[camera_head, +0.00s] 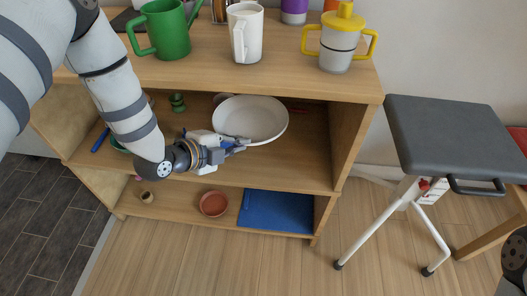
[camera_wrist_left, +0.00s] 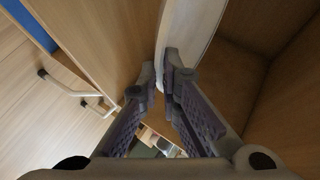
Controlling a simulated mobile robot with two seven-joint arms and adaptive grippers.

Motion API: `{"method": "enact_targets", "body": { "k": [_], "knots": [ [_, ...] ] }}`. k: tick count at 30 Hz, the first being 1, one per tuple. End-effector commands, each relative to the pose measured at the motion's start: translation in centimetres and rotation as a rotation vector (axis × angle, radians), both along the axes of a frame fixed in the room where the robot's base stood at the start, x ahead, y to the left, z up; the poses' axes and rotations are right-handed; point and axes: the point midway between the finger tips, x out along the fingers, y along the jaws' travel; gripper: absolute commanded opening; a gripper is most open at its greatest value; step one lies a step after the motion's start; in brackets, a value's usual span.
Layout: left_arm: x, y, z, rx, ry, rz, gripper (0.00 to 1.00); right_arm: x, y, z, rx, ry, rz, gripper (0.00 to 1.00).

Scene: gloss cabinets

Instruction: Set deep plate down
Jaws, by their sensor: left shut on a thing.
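The deep plate (camera_head: 252,118) is white and round, in the upper open compartment of the wooden shelf unit in the head view. My left gripper (camera_head: 240,143) is shut on its near rim. In the left wrist view the plate (camera_wrist_left: 193,32) shows edge-on, its rim between the two fingertips (camera_wrist_left: 166,75). The plate looks tilted in the head view; whether its underside touches the shelf board (camera_head: 290,172) is hidden. My right gripper does not show; only a dark part of my own body is at the right edge.
A green watering can (camera_head: 168,28), white mug (camera_head: 245,32) and yellow-lidded cup (camera_head: 341,38) stand on top. A green object (camera_head: 177,102) is left of the plate. Below are a reddish bowl (camera_head: 213,204) and blue item (camera_head: 276,211). A grey stool (camera_head: 446,137) stands right.

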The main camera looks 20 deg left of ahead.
Motion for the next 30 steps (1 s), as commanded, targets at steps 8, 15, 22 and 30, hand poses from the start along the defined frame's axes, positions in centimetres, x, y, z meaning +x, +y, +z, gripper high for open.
{"method": "enact_targets", "body": {
  "k": [8,15,22,30],
  "knots": [
    [4.0,-7.1,-5.2,-0.001,0.004,-0.002,0.0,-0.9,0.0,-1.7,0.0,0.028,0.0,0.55],
    [5.6,-9.6,-8.3,0.0,0.0,-0.001,0.0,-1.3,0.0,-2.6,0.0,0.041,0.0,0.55],
    [6.0,-10.2,-12.1,0.0,0.001,0.0,0.0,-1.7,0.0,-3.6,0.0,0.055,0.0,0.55],
    [6.0,-10.2,-12.1,0.0,0.002,0.0,0.14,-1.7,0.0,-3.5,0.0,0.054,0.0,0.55]
  ]
}}
